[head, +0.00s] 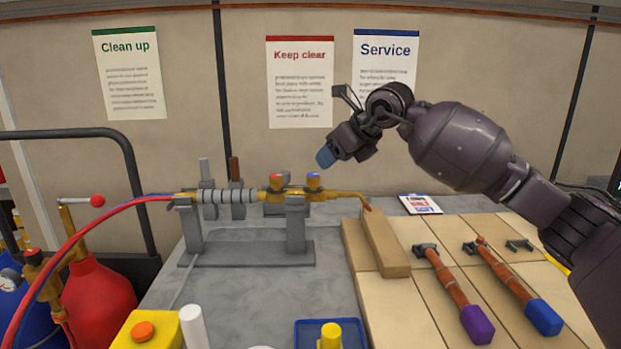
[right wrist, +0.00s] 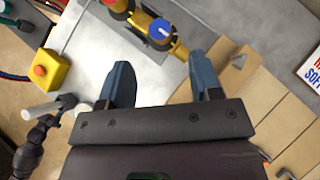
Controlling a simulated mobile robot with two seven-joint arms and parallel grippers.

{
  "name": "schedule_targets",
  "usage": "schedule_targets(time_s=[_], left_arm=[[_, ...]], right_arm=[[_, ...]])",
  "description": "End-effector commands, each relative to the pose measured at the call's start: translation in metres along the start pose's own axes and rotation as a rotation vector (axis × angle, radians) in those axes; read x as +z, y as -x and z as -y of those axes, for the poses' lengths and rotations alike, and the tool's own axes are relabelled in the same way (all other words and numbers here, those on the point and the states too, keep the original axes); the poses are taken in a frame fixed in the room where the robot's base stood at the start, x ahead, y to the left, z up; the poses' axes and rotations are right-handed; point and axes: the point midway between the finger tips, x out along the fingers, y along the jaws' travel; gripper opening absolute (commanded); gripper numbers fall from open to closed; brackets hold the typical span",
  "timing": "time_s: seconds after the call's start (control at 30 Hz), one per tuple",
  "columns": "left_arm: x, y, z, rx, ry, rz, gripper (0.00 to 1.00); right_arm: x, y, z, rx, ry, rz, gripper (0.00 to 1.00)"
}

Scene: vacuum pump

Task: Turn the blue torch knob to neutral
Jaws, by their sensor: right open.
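The torch (head: 230,196) rests level on a grey stand, with a ribbed grey grip and a brass body. The blue knob (head: 314,180) sits on top of its brass part, right of the red knob (head: 277,180). In the right wrist view the blue knob (right wrist: 160,30) shows a white mark on its top; the red knob (right wrist: 116,5) is partly cut off. My right gripper (head: 325,157) is just above the blue knob in the head view. Its open, empty fingers (right wrist: 163,82) point toward the knob, apart from it. My left gripper is not visible.
The torch nozzle reaches toward a wooden block (head: 386,243) on the right. Two tools with purple (head: 477,325) and blue ends lie on the boards. A yellow button box (head: 147,330) and blue tray (head: 299,335) are at the front. A red cylinder (head: 98,298) stands left.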

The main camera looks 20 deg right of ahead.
Motion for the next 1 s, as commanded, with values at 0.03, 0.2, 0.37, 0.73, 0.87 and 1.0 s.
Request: schedule_targets(time_s=[0.03,0.2,0.37,0.73,0.87,1.0], left_arm=[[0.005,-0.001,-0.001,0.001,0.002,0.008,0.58],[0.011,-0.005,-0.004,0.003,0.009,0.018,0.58],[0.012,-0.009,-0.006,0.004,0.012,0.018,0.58],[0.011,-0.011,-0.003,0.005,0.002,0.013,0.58],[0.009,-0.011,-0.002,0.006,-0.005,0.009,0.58],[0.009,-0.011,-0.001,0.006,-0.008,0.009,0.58]], right_arm=[[-0.003,-0.013,-0.001,0.004,-0.001,-0.005,0.58],[-0.004,-0.045,-0.001,0.005,-0.003,-0.006,0.58],[-0.003,-0.068,-0.001,0.005,-0.002,-0.005,0.58],[-0.002,-0.087,-0.001,0.003,-0.001,-0.001,0.58],[-0.001,-0.087,-0.001,0.002,0.0,-0.001,0.58],[-0.001,-0.087,-0.001,0.002,0.0,-0.001,0.49]])
